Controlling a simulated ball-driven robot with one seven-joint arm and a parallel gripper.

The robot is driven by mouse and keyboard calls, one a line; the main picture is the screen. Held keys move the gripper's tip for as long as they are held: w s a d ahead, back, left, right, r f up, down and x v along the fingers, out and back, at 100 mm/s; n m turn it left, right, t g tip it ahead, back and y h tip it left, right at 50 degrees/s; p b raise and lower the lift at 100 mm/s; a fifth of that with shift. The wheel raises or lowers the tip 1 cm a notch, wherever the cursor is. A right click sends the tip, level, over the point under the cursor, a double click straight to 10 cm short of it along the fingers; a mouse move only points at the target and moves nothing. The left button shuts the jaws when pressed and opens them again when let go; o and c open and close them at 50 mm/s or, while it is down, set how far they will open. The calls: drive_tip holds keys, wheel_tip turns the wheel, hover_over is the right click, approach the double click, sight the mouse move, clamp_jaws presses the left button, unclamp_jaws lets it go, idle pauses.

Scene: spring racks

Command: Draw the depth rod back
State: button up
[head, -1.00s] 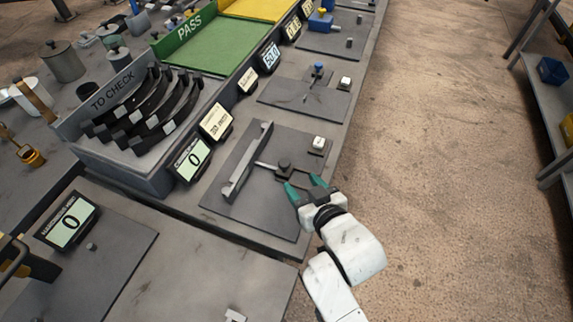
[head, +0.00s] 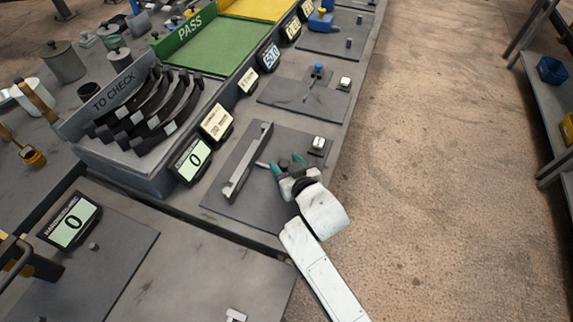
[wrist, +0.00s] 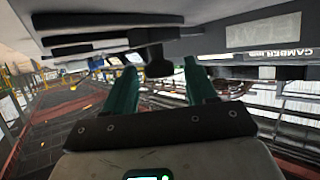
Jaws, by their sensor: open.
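The depth rod (head: 261,164) is a thin light rod on a dark plate, pointing left toward a long upright grey bar (head: 246,162). Its dark knob (head: 284,162) is partly hidden by my gripper (head: 287,163) in the head view. My gripper is open, with one green finger on each side of the knob. In the wrist view a dark block (wrist: 158,62), likely the knob, shows between and beyond the fingertips of my gripper (wrist: 160,78). I cannot tell whether the fingers touch it.
A display reading 0 (head: 190,160) stands behind the plate (head: 225,192). A small white button (head: 318,143) is at the plate's right. A "TO CHECK" tray (head: 115,84) with several curved black parts is behind.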

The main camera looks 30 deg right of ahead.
clamp_jaws()
idle(0.4)
